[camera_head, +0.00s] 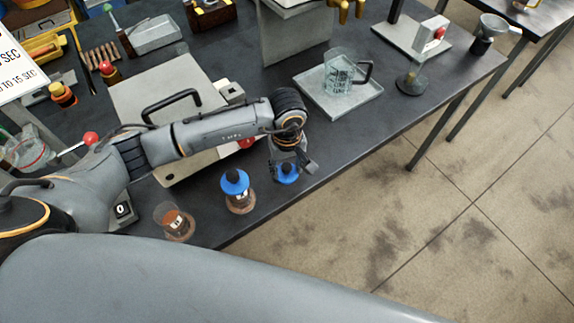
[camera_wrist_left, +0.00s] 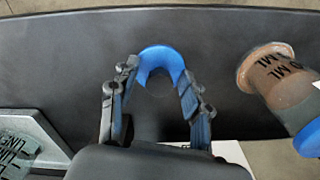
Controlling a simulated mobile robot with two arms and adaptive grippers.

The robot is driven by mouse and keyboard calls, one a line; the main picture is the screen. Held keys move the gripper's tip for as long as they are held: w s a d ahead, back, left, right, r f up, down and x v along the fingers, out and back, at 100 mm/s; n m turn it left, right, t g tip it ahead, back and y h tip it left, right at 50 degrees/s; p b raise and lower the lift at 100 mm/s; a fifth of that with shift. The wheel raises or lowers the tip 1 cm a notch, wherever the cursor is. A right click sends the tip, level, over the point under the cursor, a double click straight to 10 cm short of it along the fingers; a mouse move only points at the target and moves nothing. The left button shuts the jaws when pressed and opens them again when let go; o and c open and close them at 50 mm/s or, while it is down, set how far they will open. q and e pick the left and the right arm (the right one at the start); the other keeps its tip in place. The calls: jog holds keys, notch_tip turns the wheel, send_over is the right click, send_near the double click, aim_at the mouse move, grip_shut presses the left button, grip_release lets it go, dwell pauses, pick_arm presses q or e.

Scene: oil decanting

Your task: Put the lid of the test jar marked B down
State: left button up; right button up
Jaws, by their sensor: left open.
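A loose blue lid (camera_head: 287,176) lies on the dark table near its front edge, below my left gripper (camera_head: 291,168). In the left wrist view the lid (camera_wrist_left: 162,57) shows between and just beyond the fingertips of the left gripper (camera_wrist_left: 157,78), which is open; I cannot tell whether they touch. An open jar (camera_head: 175,223) with brown contents and a white label, which seems to read B, stands uncovered to the left. Another jar (camera_head: 240,201) stands between them, wearing a blue lid (camera_head: 235,181). My right gripper is not in view.
A grey plate (camera_head: 140,95) with a black handle lies behind my left arm. A glass beaker (camera_head: 338,75) stands on a square tray (camera_head: 355,108) farther right. The table's front edge is close to the loose lid. Bare table lies between lid and tray.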

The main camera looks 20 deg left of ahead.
aim_at(287, 167)
pick_arm(q)
jog(key=shift+r+b, duration=0.35)
jog(key=shift+r, duration=0.1)
notch_tip(287, 167, up, 11)
jog(key=b, duration=0.4)
jog(key=shift+r, duration=0.15)
